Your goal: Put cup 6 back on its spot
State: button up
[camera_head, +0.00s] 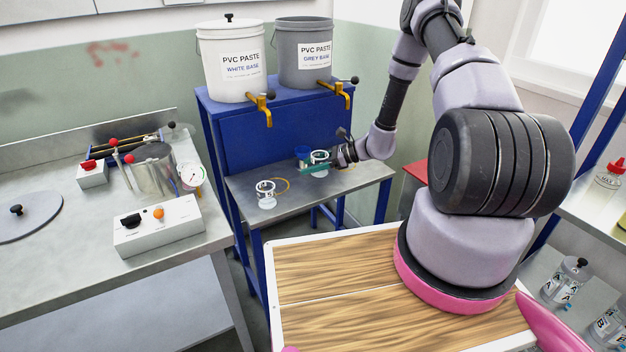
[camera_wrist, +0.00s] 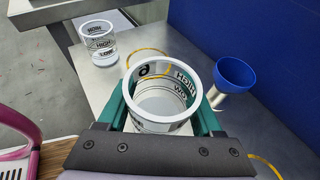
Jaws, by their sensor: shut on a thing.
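My gripper (camera_wrist: 165,92) is shut on a clear cup (camera_wrist: 163,122), its teal fingers on either side. In the head view, the held cup (camera_head: 320,157) is over the right part of the small grey bench (camera_head: 240,190). Whether its base touches the bench cannot be told. A second clear cup (camera_wrist: 97,42) stands on the bench, to the left of the held one; it also shows in the head view (camera_head: 266,196). A yellow ring (camera_head: 283,184) lies between the two cups, partly hidden.
A blue cup-shaped piece (camera_wrist: 236,72) on a metal stem is close to the right of the held cup. Behind the bench are a white bucket (camera_head: 230,62) and a grey bucket (camera_head: 304,50) with yellow taps. The bench's front middle is bare.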

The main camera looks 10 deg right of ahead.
aim_at(311, 185)
jog(key=shift+f, duration=2.5)
jog(key=o, duration=1.3)
jog(key=shift+f, duration=0.1)
jog(key=shift+o, duration=0.2)
